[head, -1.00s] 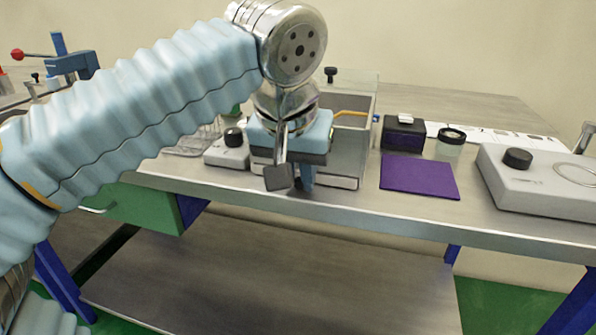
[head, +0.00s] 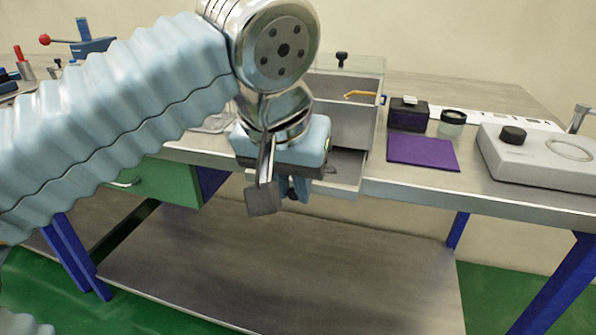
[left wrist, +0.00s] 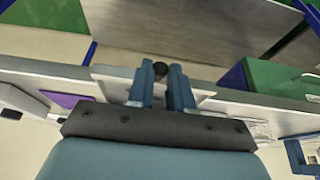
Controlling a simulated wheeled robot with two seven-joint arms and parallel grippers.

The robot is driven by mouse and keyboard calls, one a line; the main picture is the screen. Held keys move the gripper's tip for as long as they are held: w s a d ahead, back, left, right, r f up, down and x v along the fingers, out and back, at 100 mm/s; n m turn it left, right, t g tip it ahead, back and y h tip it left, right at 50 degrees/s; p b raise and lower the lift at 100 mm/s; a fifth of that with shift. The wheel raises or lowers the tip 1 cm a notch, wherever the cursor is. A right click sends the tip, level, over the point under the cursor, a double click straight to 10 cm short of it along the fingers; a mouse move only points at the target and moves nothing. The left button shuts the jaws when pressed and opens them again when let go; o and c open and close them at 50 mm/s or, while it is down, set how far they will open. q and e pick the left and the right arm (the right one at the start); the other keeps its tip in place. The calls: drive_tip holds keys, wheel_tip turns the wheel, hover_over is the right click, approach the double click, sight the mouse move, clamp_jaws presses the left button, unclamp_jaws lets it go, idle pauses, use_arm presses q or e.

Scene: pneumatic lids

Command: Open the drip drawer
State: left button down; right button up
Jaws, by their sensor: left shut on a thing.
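The drip drawer (head: 347,172) is a shallow grey metal drawer low in the grey metal housing (head: 351,122) on the bench. It stands partly out, its front past the bench's front edge, and a strip of its inside shows. My left gripper (head: 294,190) is in front of it, shut on the drawer's knob. In the left wrist view, the dark round knob (left wrist: 160,68) sits between the blue fingers, with the drawer front (left wrist: 110,79) behind. My gripper body hides the left part of the drawer in the head view. My right gripper is not in view.
A purple mat (head: 422,153), a black box (head: 408,115), a small jar (head: 452,122) and a white device (head: 535,160) stand right of the housing. A green under-bench drawer (head: 165,183) is at left. The space before the bench is clear above the lower shelf (head: 300,260).

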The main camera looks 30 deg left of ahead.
use_arm(q)
drive_tip(key=shift+s+d, duration=0.1)
drive_tip(key=shift+s, duration=0.3)
drive_tip(key=c, duration=1)
unclamp_jaws()
drive_tip(key=shift+c, duration=0.2)
drive_tip(key=p+v, duration=0.2)
drive_tip(key=v, duration=1.1)
drive_tip(key=shift+s+r+p, duration=0.2)
drive_tip(key=shift+r+p, duration=0.1)
drive_tip(key=shift+p, duration=0.1)
